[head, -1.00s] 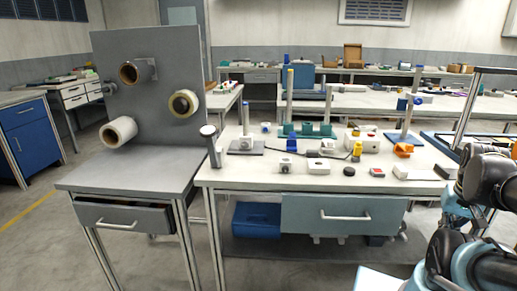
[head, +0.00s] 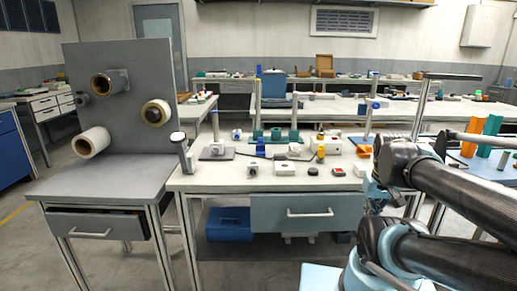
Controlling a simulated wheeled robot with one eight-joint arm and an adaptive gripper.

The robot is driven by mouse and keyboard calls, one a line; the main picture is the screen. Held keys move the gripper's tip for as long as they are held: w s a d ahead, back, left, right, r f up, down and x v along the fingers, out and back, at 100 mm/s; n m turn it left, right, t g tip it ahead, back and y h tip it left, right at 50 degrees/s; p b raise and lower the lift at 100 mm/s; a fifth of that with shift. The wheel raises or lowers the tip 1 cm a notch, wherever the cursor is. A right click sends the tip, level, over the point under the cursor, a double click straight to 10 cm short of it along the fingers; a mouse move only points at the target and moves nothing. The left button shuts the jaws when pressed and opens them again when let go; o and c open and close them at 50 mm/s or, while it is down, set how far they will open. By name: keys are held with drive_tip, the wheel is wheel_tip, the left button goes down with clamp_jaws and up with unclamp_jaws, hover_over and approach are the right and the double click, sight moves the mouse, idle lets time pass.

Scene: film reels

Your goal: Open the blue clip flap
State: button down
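A small blue piece (head: 371,104) sits on an upright post on the right part of the middle workbench. It may be the blue clip flap, but it is too small to tell whether it is open or shut. Another small blue part (head: 237,134) stands on the same bench further left, in a white block. My arm links fill the right side of the head view, in front of the right end of the bench. My gripper is not visible, so its state and what it may hold are hidden.
The white workbench (head: 210,179) carries several small blocks, a yellow piece (head: 320,151) and a green holder (head: 277,135). A grey panel with rolls (head: 91,142) stands left. A blue tray with orange and green parts (head: 495,170) is at right. Floor shows at lower left.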

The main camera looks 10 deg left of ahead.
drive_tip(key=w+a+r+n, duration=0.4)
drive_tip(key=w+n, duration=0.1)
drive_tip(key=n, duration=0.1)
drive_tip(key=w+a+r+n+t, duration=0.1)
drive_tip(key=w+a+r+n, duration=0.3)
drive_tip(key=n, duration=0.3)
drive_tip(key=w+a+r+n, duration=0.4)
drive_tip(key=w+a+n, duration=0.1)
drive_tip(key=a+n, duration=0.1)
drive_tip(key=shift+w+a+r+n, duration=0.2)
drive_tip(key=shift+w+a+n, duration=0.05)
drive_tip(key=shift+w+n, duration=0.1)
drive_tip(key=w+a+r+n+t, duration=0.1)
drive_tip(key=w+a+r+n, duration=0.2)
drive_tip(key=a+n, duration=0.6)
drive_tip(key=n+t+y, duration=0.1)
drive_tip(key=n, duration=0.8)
approach(261, 141)
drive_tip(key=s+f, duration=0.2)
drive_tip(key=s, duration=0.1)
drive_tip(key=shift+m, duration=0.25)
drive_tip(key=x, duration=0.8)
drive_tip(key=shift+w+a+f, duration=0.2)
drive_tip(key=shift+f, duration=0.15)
